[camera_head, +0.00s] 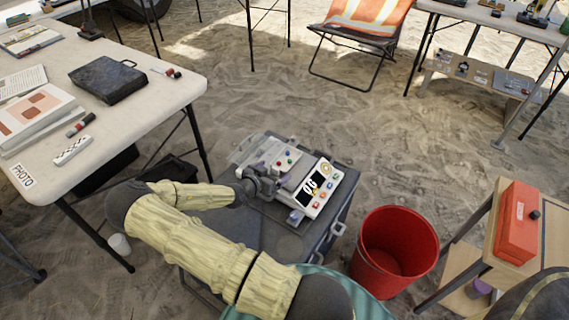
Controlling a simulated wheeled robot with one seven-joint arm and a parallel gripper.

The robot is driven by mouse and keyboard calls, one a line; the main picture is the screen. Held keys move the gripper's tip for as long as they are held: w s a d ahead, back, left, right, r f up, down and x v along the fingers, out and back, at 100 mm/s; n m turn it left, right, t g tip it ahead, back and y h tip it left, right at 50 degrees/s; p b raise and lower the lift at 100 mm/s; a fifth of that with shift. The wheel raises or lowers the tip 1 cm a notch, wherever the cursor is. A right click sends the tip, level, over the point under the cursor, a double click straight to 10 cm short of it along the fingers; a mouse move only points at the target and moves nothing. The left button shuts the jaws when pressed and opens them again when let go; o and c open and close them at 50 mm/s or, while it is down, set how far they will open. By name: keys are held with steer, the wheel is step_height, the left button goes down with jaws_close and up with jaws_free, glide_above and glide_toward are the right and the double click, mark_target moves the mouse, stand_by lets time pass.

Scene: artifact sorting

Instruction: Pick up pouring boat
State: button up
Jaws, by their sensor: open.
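I cannot make out a pouring boat for sure in the head view. My arm reaches from the bottom of the picture to a dark case (262,232) standing on the sand. My gripper (275,186) is open, low over the case top, just left of a white device with a dial display (312,187). A pale panel with small coloured knobs (285,160) lies behind it. A clear, see-through piece (248,150) shows at the back left of the case. My wrist hides part of the case top, and the fingertips are hard to see.
A white table (150,90) at the left holds a black case (108,80), papers and markers. A red bucket (395,250) stands right of the dark case. A red box (517,222) sits on a wooden stand at the right. A folding chair (362,25) is behind, with open sand between.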

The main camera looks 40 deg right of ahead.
steer(key=shift+x, duration=0.95)
steer(key=c, duration=1.1)
step_height(320, 180, up, 10)
steer(key=shift+r+p, duration=0.1)
steer(key=shift+p, duration=0.95)
